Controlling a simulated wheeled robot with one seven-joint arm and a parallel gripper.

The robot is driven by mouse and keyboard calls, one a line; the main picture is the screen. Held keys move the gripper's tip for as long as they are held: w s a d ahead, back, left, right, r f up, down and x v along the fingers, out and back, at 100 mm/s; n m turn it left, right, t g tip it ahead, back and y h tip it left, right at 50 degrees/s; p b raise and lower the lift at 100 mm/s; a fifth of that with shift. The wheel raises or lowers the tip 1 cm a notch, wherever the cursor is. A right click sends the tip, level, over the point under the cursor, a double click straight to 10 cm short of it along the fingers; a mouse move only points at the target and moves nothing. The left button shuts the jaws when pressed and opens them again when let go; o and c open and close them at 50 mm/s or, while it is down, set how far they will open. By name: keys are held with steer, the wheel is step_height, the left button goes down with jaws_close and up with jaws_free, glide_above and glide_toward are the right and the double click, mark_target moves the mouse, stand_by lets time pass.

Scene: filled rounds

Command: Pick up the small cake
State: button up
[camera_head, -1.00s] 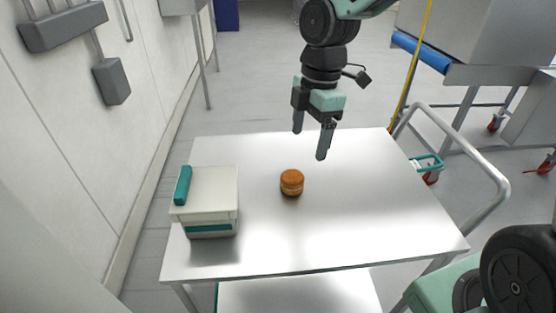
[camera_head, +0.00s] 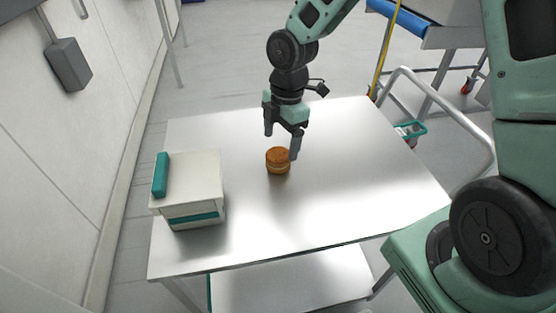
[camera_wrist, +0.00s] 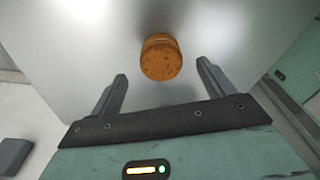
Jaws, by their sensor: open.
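The small cake (camera_head: 278,161) is a round, orange-brown cake with a paler band around its middle. It stands upright on the metal table (camera_head: 330,205). My gripper (camera_head: 282,142) is open and empty, with its fingers pointing down close above and behind the cake in the head view. In the wrist view the cake (camera_wrist: 161,57) lies just beyond the fingertips of my gripper (camera_wrist: 162,72), roughly centred between them. The cake is not between the fingers, and I see no contact.
A white box with teal trim (camera_head: 192,190) stands on the table to the left of the cake. A metal rail (camera_head: 440,100) curves along the table's right end. The tabletop around the cake is clear.

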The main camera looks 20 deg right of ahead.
mark_target(279, 153)
steer(key=f, duration=0.5)
steer(key=shift+s+a+f, duration=0.15)
steer(key=shift+a+f, duration=0.15)
steer(key=shift+a, duration=0.1)
steer(key=c, duration=0.8)
